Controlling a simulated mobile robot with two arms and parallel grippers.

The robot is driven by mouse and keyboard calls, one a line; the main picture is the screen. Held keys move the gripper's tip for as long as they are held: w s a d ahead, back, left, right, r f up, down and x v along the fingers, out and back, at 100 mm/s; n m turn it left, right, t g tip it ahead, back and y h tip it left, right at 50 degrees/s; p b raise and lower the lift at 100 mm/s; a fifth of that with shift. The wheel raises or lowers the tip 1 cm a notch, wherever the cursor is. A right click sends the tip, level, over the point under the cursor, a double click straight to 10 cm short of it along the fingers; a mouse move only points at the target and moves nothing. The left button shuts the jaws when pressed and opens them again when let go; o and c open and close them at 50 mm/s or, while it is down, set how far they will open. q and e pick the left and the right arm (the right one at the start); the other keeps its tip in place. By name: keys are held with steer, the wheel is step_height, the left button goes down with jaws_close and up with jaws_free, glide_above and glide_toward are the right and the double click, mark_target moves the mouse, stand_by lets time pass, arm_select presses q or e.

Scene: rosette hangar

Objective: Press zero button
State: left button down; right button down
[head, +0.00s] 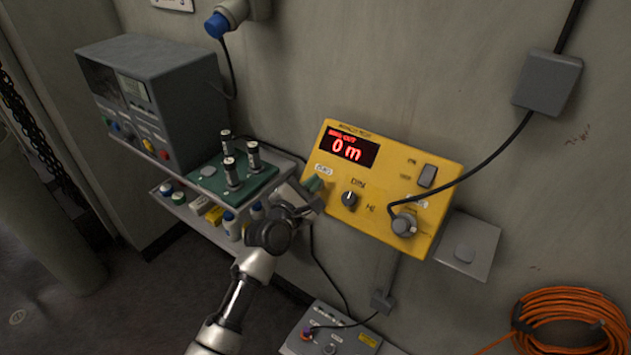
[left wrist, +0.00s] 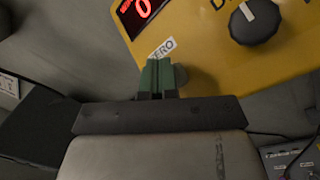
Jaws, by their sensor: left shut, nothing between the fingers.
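My left gripper (head: 314,185) is shut and empty, with green fingertips just below that label. In the left wrist view the fingertips (left wrist: 157,66) are in front of a grey round button (left wrist: 181,75), mostly hidden behind them. I cannot tell whether they touch it. My right gripper is not in view.
A black knob (head: 350,199), a grey rocker switch (head: 427,176) and a cable connector (head: 404,225) are also on the box. A shelf at left holds a green block (head: 222,180) with several cylinders. Orange cable (head: 560,322) lies coiled at lower right.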

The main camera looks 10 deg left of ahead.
arm_select(q)
steer(key=shift+s+a+r+p, duration=0.15)
steer(key=shift+s+r+p, duration=0.25)
steer(key=shift+s+r, duration=0.05)
steer(key=s+r+p, duration=0.1)
steer(key=p, duration=0.1)
steer(key=s+a+r+p, duration=0.1)
steer(key=s+r+p, duration=0.1)
steer(key=shift+s+a+r, duration=0.15)
steer(key=shift+s, duration=0.1)
stand_by(0.8)
